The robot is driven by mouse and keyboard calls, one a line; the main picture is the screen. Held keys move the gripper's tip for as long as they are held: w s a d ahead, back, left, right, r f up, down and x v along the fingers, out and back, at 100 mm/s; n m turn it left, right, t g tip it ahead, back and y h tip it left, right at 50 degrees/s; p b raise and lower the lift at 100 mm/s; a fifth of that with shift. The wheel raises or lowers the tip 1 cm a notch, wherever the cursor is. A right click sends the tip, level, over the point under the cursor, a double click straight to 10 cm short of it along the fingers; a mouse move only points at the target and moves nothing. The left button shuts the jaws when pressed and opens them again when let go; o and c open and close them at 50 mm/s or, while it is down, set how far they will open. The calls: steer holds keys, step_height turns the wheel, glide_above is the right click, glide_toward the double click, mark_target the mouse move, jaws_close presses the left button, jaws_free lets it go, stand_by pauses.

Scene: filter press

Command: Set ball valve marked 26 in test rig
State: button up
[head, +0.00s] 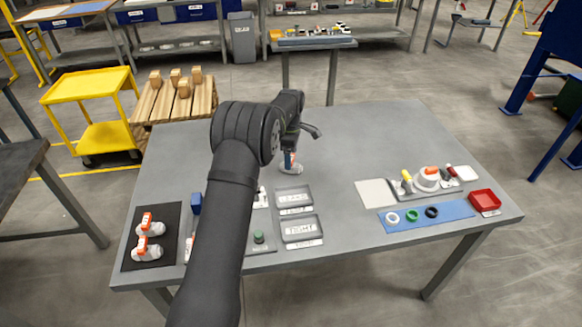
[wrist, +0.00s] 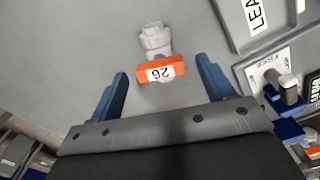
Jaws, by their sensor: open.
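The ball valve marked 26 (wrist: 155,42) has a pale grey body and an orange handle (wrist: 174,70) with the label 26. In the wrist view it lies on the bare table, ahead of and between my gripper's blue fingers. My gripper (wrist: 162,72) is open, and the fingers look clear of the valve on both sides. In the head view my gripper (head: 290,158) is low over the table's middle, and the valve (head: 291,169) shows partly behind it. A test station with a green button (head: 258,238) is partly hidden by my arm; I cannot tell if it is the whole test rig.
Two labelled grey trays (head: 294,198) (head: 301,229) stand near the front; one label starts LEA in the wrist view. Two orange-handled valves (head: 150,225) lie on a black mat (head: 171,246) at left. A blue mat with rings (head: 456,208) and a red bin (head: 485,200) are at right. The table's back is clear.

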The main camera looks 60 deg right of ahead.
step_height(320, 180, down, 3)
steer(key=shift+r, duration=0.2)
steer(key=shift+c, duration=0.4)
steer(key=c, duration=1.2)
steer(key=shift+o, duration=0.2)
